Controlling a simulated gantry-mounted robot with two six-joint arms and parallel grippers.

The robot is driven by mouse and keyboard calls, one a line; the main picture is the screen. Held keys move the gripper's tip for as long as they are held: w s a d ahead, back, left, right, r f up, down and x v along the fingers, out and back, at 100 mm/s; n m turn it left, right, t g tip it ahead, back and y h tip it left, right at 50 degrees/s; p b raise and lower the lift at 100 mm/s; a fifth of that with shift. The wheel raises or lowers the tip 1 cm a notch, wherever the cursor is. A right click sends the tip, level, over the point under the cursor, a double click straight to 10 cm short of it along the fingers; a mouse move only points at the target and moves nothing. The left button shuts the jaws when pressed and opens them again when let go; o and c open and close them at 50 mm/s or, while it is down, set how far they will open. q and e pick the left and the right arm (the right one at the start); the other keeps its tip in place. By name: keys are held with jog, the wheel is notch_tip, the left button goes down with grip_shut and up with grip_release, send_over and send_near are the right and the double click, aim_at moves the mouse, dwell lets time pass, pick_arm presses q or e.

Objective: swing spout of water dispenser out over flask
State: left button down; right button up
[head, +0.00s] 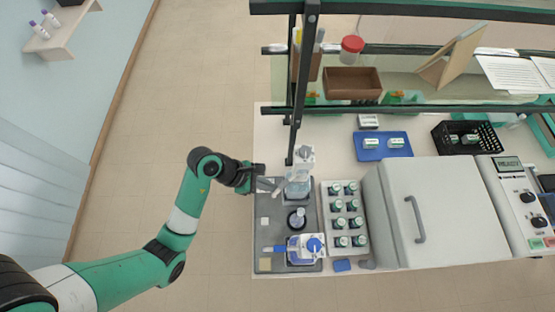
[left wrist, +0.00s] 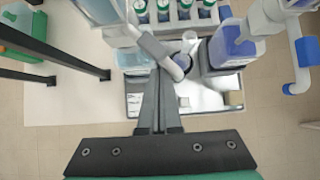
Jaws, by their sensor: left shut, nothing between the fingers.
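A clear dispenser bottle (head: 299,184) with pale contents and a white-and-grey top stands at the back of the dark grey tray (head: 265,222). Its grey curved spout (left wrist: 162,56) shows in the left wrist view. My left gripper (head: 272,184) is shut and empty beside the clear bottle. In the left wrist view its fingertips (left wrist: 158,72) overlap the grey spout; contact is unclear.
A rack of several green-and-white bottles (head: 323,217) stands right of the tray, then a large white cabinet (head: 400,205). A black upright post (head: 299,90) rises just behind the clear bottle. Floor left of the bench is free.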

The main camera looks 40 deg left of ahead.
pick_arm(q)
jog(key=shift+s+d+r+p, duration=0.15)
jog(key=shift+d+p, duration=0.35)
jog(key=shift+d, duration=0.55)
jog(key=shift+d+p, duration=0.35)
jog(key=shift+d, duration=0.8)
jog(key=shift+w+d+p, duration=0.2)
jog(key=shift+d, duration=0.35)
jog(key=shift+w+d+p, duration=0.15)
jog(key=shift+w+d, duration=0.05)
jog(key=shift+d, duration=0.3)
